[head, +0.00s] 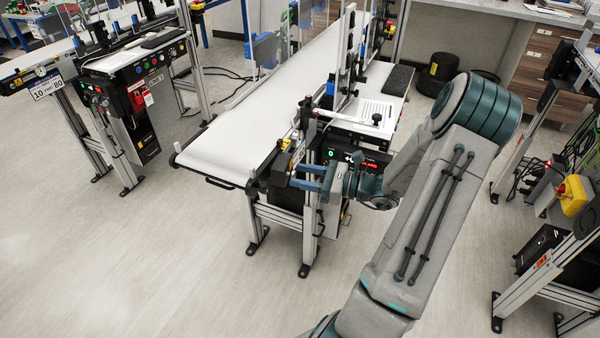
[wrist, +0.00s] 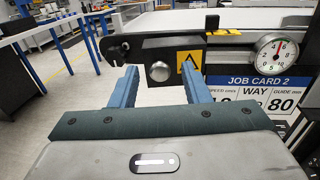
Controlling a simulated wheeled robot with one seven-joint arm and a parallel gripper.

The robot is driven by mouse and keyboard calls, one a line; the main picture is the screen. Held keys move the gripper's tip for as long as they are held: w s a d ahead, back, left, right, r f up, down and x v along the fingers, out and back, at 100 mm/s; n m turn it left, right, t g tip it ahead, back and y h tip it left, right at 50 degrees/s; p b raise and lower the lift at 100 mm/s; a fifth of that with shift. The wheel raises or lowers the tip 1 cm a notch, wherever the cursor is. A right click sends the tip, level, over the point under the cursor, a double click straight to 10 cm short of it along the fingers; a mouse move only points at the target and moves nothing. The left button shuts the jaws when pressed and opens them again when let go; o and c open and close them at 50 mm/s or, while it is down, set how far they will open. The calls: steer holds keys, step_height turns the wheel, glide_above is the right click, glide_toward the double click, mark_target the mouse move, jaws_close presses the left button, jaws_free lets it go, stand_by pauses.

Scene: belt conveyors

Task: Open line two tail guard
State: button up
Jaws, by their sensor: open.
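The line two tail guard (wrist: 150,46) is a dark plate at the belt's tail end, with a round silver knob (wrist: 159,71) and a yellow warning label (wrist: 189,64). A small pivot-like fitting shows at its left end. My gripper (wrist: 157,88) is open, its two blue fingers pointing at the guard, one on each side of the knob in the picture. I cannot tell whether they touch it. In the head view my gripper (head: 296,176) is at the near right corner of the conveyor's tail. The guard is too small to make out clearly there.
The white conveyor belt (head: 235,140) runs away to the upper right. A round dial (wrist: 277,51) and Job Card 2 (wrist: 255,84) are right of the guard. Another conveyor with a control box (head: 135,75) stands left. The floor (head: 130,260) in front is clear.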

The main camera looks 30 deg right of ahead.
steer(key=shift+w+a, duration=0.4)
steer(key=shift+a, duration=0.05)
jaws_close()
